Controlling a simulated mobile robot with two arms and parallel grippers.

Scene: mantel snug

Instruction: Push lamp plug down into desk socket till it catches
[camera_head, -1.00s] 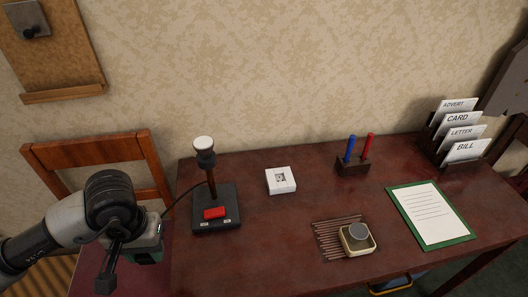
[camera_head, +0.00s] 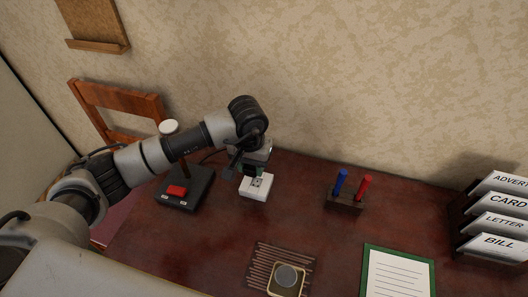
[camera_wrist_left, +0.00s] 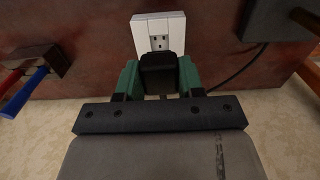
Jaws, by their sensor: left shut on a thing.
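The desk socket (camera_head: 254,193) is a white square block on the dark red desk. My left gripper (camera_head: 260,171) is over its far side, pointing down. In the left wrist view, green fingertips (camera_wrist_left: 158,78) are shut on the black lamp plug (camera_wrist_left: 158,70). The socket (camera_wrist_left: 152,24) lies just beyond the plug there, with its dark holes visible, so the plug is not in them. The plug's pins are hidden, and its height above the socket is unclear. The lamp (camera_head: 197,190) has a black base and red switch, partly behind my arm. My right gripper is not in view.
A dark cord (camera_wrist_left: 237,72) runs beside the socket. A pen holder (camera_head: 345,201) with blue and red pens stands to the right. A letter rack (camera_head: 463,232) stands far right.

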